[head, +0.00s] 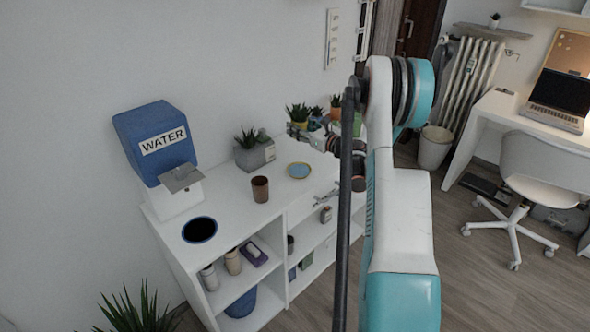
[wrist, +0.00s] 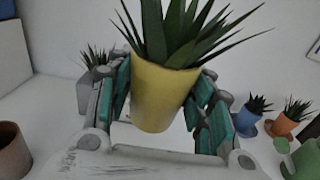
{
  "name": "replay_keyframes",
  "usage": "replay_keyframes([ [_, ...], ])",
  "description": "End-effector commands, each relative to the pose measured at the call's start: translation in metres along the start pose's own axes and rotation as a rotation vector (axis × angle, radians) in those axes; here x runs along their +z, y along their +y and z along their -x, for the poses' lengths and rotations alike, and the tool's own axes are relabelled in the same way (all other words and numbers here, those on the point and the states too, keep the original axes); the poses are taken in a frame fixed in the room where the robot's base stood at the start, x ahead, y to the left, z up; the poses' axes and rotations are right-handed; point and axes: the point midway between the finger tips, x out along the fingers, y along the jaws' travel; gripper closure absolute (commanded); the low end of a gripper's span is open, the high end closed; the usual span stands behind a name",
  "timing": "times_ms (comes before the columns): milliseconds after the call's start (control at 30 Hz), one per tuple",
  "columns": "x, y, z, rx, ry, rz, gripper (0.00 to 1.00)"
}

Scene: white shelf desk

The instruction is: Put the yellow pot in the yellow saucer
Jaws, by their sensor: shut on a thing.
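The yellow pot (wrist: 160,95) with a spiky green plant is held upright between the fingers of my gripper (wrist: 162,112) in the wrist view. In the head view the yellow pot (head: 300,124) shows left of my arm, above the white shelf desk. My gripper is partly hidden there by my arm. A round, shallow saucer (head: 299,170) with a yellowish rim and a bluish middle lies on the desk top, apart from the pot and lower in the picture. I cannot make out the saucer in the wrist view.
On the white desk (head: 225,195), a brown cup (head: 260,189) and a grey planter (head: 254,152) stand left of the saucer. A blue water dispenser (head: 155,140) is further left. Blue (wrist: 250,122) and orange (wrist: 284,125) potted plants stand right of my gripper.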

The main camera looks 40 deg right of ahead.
Motion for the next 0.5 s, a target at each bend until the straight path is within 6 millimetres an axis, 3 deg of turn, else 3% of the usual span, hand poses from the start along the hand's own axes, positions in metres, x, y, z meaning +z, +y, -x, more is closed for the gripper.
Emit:
replay_keyframes([
  [33, -0.018, 0.0, 0.0, 0.0, 0.0, 0.0, 0.82],
  [300, -0.083, 0.0, 0.0, 0.0, 0.0, 0.0, 0.82],
  [500, -0.112, 0.0, 0.0, 0.0, -0.001, 0.0, 0.82],
])
